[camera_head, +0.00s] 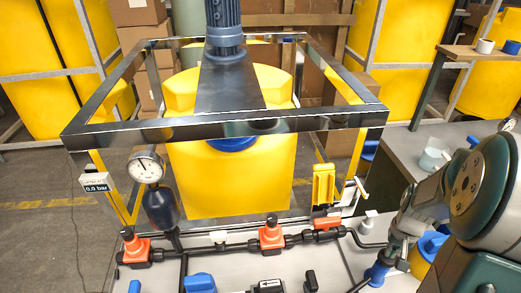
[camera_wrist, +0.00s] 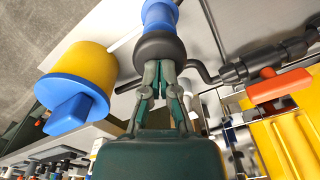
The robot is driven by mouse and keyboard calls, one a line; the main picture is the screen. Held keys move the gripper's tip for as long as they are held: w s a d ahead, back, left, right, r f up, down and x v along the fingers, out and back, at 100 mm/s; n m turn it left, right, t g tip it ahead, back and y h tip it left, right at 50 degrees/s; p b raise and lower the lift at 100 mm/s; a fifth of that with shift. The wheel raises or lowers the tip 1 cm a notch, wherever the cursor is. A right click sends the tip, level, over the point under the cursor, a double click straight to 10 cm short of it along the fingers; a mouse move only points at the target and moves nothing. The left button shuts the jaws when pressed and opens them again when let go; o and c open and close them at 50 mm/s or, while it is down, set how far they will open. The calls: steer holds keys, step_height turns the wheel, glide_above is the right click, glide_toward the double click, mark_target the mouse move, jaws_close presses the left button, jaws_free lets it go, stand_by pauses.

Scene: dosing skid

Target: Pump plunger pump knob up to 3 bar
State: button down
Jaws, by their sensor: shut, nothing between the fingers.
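The plunger pump (camera_head: 376,275) is blue and stands at the lower right of the head view. In the wrist view its black rounded knob (camera_wrist: 160,46) sits above the blue body (camera_wrist: 160,14), right at my fingertips. My gripper (camera_wrist: 160,68) is shut with nothing between its fingers. Its tips are at or just short of the knob; I cannot tell if they touch.
Red-handled valves (camera_head: 271,234) sit along the dark pipe at the front. A metal frame (camera_head: 220,126) surrounds a yellow tank (camera_head: 230,180). A yellow container with a blue lid (camera_wrist: 75,85) stands close beside the pump. A grey table (camera_head: 410,150) is at right.

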steer(key=shift+f, duration=0.8)
steer(key=shift+r, duration=1.6)
steer(key=shift+f, duration=0.2)
steer(key=shift+f, duration=0.3)
steer(key=shift+r, duration=0.1)
steer(key=shift+r, duration=0.4)
steer(key=shift+r, duration=0.1)
steer(key=shift+r, duration=2.9)
